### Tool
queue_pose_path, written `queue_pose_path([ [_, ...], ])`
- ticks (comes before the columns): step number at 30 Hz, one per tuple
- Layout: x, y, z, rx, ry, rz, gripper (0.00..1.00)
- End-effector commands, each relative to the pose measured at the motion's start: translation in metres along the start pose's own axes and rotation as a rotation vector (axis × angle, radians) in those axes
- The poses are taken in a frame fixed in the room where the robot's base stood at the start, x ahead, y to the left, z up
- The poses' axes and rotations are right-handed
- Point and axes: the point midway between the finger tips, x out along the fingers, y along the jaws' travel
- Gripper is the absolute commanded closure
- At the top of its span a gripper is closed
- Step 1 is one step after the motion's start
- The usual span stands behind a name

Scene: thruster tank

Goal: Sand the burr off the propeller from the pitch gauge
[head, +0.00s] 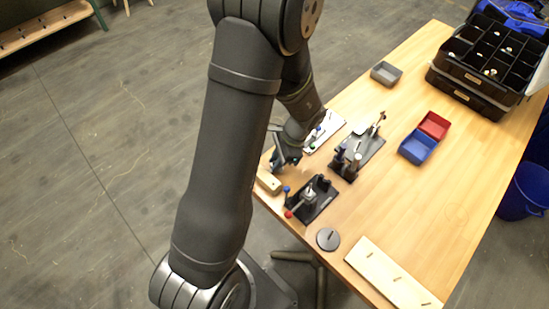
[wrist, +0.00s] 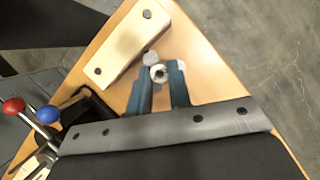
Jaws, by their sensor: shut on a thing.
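My gripper (wrist: 159,82) has its two teal fingers closed on a small pale grey piece with a dark hole in its middle, which looks like the propeller (wrist: 158,72). The piece sits at the fingertips, close beside a pale wooden block (wrist: 128,42) with dark round spots; I cannot tell if they touch. In the head view my gripper (head: 284,160) is near the table's left edge, just above the wooden block (head: 269,184); the propeller is too small to make out there. I cannot tell which fixture is the pitch gauge, and no burr is discernible.
A black fixture with red and blue knobs (head: 322,207) stands near the gripper. Another dark fixture (head: 372,140) stands behind. A round dark disc (head: 328,239), a wooden board (head: 380,270), a blue bin (head: 418,147), a red bin (head: 434,125) and a grey tray (head: 386,73) lie around.

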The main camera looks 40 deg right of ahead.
Motion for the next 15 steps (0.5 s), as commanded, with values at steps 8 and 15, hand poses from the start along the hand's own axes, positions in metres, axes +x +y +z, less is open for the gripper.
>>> queue_pose_path([
  [8, 0.0, 0.005, -0.002, 0.0, -0.003, 0.003, 1.0],
  [15, -0.003, 0.012, -0.007, 0.002, -0.003, 0.002, 1.0],
])
